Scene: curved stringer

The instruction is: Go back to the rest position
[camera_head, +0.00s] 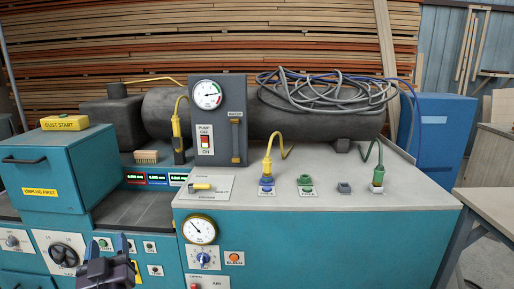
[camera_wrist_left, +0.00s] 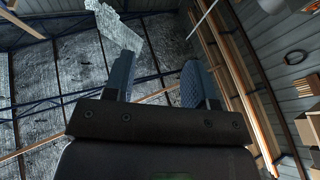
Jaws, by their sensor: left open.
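My left gripper (camera_head: 128,246) shows at the lower left of the head view, in front of the teal machine's front panel. Its two fingers point up and stand apart, with nothing between them. In the left wrist view the same open gripper (camera_wrist_left: 158,85) points up toward the ceiling and roof beams. My right gripper is not in view.
The teal machine (camera_head: 330,240) fills the front, with a grey top, a gauge panel (camera_head: 218,120), yellow (camera_head: 268,160) and green (camera_head: 378,165) plugs with cables. A teal cabinet (camera_head: 40,170) stands at left. A workbench (camera_head: 490,205) is at right. Stacked boards (camera_head: 250,40) line the back.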

